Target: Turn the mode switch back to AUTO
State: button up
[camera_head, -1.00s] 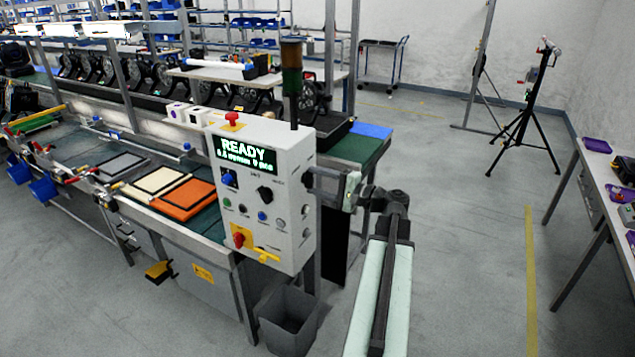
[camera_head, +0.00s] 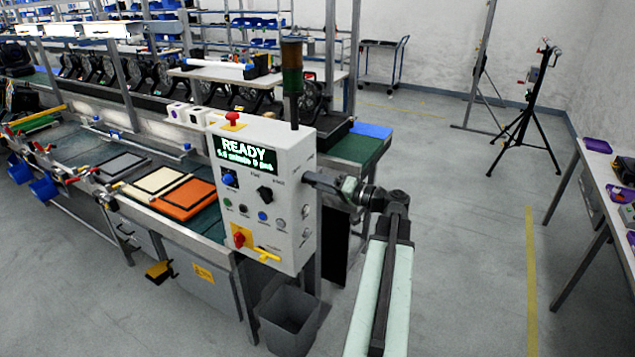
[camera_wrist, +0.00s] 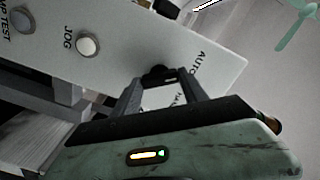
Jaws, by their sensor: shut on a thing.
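The mode switch (camera_wrist: 158,75) is a dark knob on a pale panel, seen in the wrist view beside the printed AUTO and a second label partly hidden between my fingers. My gripper (camera_wrist: 160,80) has a finger on each side of the knob and is shut on it. Which way the knob points cannot be told. In the head view my gripper (camera_head: 312,179) reaches the right side of the white control box (camera_head: 296,255), and the switch is hidden there. The box's display (camera_head: 246,154) reads READY.
On the same panel are a white JOG button (camera_wrist: 87,44) and a grey LAMP TEST button (camera_wrist: 21,19). A red and yellow switch (camera_head: 240,238) is on the box's front. A grey bin (camera_head: 290,318) stands below.

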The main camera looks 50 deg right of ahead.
jog(key=shift+n, duration=0.5)
jog(key=o, duration=1.4)
jog(key=v, duration=0.7)
jog(key=shift+s+d, duration=0.1)
jog(key=shift+s, duration=0.3)
